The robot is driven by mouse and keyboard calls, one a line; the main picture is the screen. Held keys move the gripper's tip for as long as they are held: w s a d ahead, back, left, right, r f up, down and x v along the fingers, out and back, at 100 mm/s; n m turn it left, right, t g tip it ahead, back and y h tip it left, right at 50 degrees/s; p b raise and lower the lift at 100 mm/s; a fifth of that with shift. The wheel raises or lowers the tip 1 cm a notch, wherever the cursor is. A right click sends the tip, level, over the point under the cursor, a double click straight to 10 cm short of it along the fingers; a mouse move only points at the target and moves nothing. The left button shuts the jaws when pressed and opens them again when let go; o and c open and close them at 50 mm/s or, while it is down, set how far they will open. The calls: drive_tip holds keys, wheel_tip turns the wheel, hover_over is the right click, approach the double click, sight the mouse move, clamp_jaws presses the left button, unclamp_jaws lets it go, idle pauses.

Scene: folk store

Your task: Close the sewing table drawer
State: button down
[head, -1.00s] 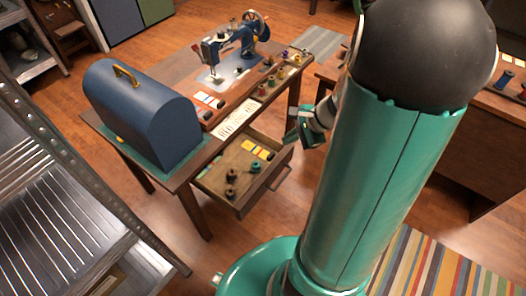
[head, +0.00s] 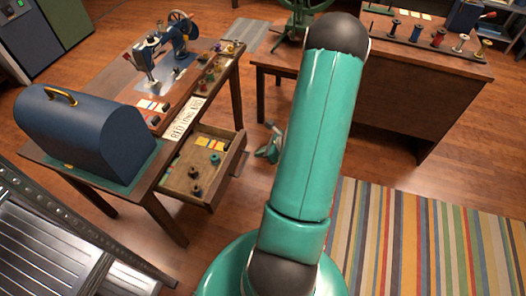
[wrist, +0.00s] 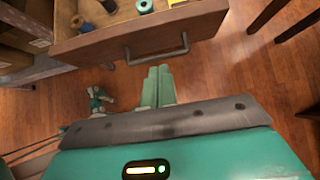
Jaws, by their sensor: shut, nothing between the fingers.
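The sewing table (head: 205,110) stands left of my arm in the head view. Its drawer (head: 232,168) is pulled open and holds spools and yellow and white cards. The drawer front (wrist: 95,48) also shows across the top of the wrist view, with its metal bar handle (wrist: 157,60). My gripper (wrist: 157,70) is shut and empty, with its fingers pointing toward the drawer front just below the handle in the picture. I cannot tell whether they touch it. In the head view my arm hides part of the space before the drawer.
A blue sewing machine (head: 158,55) and a blue domed case (head: 85,130) sit on the table. Another wooden table (head: 425,75) with spools stands at the right. A striped rug (head: 430,240) lies on the floor. A metal shelf (head: 50,240) is at lower left.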

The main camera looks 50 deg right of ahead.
sight(235, 155)
drive_tip(key=shift+w+a+f, duration=0.45)
drive_tip(key=shift+w+f, duration=0.15)
drive_tip(key=shift+w, duration=0.6)
drive_tip(key=shift+w+a+f, duration=0.4)
drive_tip(key=shift+w+f, duration=0.15)
drive_tip(key=shift+w, duration=0.65)
drive_tip(key=shift+w+a+f, duration=0.45)
drive_tip(key=shift+w+f, duration=0.15)
drive_tip(key=shift+w, duration=0.6)
drive_tip(key=w+a, duration=0.2)
drive_tip(key=w, duration=0.3)
drive_tip(key=w+a, duration=0.2)
drive_tip(key=w, duration=0.4)
drive_tip(key=w+a, duration=0.2)
drive_tip(key=w, duration=0.3)
drive_tip(key=shift+w, duration=0.4)
